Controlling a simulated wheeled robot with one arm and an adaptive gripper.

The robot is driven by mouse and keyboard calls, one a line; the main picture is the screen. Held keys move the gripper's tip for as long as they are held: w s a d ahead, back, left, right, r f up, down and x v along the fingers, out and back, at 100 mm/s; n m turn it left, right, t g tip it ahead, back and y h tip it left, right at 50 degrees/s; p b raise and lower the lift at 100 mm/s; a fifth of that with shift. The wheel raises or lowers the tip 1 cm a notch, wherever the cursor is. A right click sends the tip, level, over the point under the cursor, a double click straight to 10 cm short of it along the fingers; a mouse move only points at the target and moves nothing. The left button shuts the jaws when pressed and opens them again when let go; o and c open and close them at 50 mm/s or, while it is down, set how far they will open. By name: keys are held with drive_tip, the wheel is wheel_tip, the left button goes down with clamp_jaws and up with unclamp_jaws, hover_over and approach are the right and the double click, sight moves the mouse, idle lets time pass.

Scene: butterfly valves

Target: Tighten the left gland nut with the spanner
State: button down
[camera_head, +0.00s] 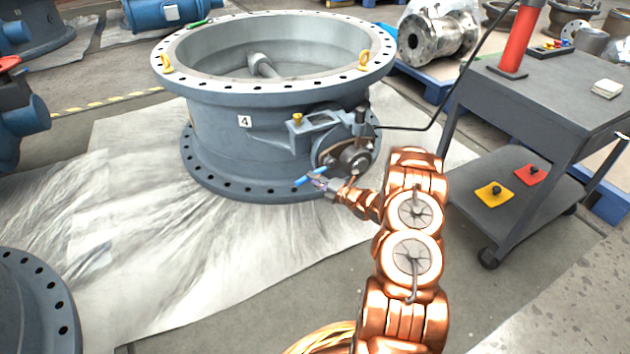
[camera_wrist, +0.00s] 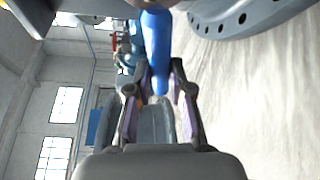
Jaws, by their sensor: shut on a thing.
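My copper arm reaches to the valve's side in the head view, and my gripper (camera_head: 322,185) is shut on the blue-handled spanner (camera_head: 309,179). In the wrist view the two fingers (camera_wrist: 160,80) close on either side of the blue handle (camera_wrist: 156,45), which runs up out of the picture. The large grey butterfly valve (camera_head: 222,125) lies with its flange up. Its shaft and gland fitting (camera_head: 352,158) stick out just above and right of my gripper. The left gland nut is too small to make out, and I cannot tell whether the spanner touches it.
A grey cart (camera_head: 575,115) stands close at right, with a yellow piece (camera_head: 494,194) and a red piece (camera_head: 530,175) on its lower shelf. A black hose runs from the fitting toward it. Pale sheeting (camera_head: 120,240) covers the clear floor at left. Another flange (camera_head: 35,300) is at lower left.

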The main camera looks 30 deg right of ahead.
drive_tip(key=shift+w, duration=0.55)
idle(0.9)
drive_tip(key=shift+r+p, duration=0.15)
drive_tip(key=shift+p, duration=0.25)
drive_tip(key=shift+w+r+m+t+y+p, duration=0.15)
drive_tip(key=shift+r+m+t+p, duration=0.25)
drive_tip(key=shift+r+m+p, duration=0.5)
drive_tip(key=shift+s+r+m+t+y+p, duration=0.1)
drive_tip(key=shift+r+m+t+y+p, duration=0.3)
drive_tip(key=shift+m, duration=0.7)
drive_tip(key=shift+d+r+m+t+h+p, duration=0.2)
drive_tip(key=shift+r+m+t+p, duration=0.1)
drive_tip(key=shift+r+m+p, duration=0.4)
drive_tip(key=shift+d+r+m+t+h+p, duration=0.15)
drive_tip(key=shift+r+m+t+p, duration=0.25)
drive_tip(key=shift+m, duration=0.4)
drive_tip(key=shift+d+r+m+t+p, duration=0.2)
drive_tip(key=shift+r+m+p, duration=0.15)
drive_tip(key=shift+m, duration=0.4)
drive_tip(key=shift+d+r+m+t+p, duration=0.25)
drive_tip(key=shift+r+m, duration=0.15)
drive_tip(key=shift+m, duration=0.35)
drive_tip(key=shift+a+f+n+p, duration=0.15)
drive_tip(key=shift+n+p, duration=0.15)
drive_tip(key=shift+p, duration=0.05)
